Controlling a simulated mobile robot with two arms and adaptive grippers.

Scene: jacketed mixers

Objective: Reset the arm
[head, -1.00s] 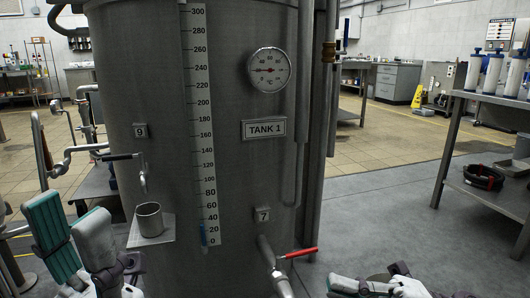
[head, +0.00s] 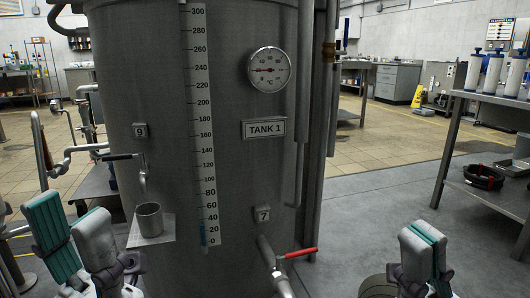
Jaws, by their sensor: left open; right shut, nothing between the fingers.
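My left gripper (head: 72,238) is at the lower left, open and empty, with its two padded fingers apart. It is in front of and left of the small shelf with the metal cup. My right gripper (head: 424,250) is at the lower right, its fingers upright and shut together with nothing between them. It is right of the red-handled valve (head: 292,255), apart from the tank (head: 160,90).
A metal cup (head: 149,220) stands on a small shelf (head: 150,240) on the tank, under the tap by label 9. A metal table (head: 480,200) with white cylinders stands at the right. The grey floor (head: 370,205) between tank and table is clear.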

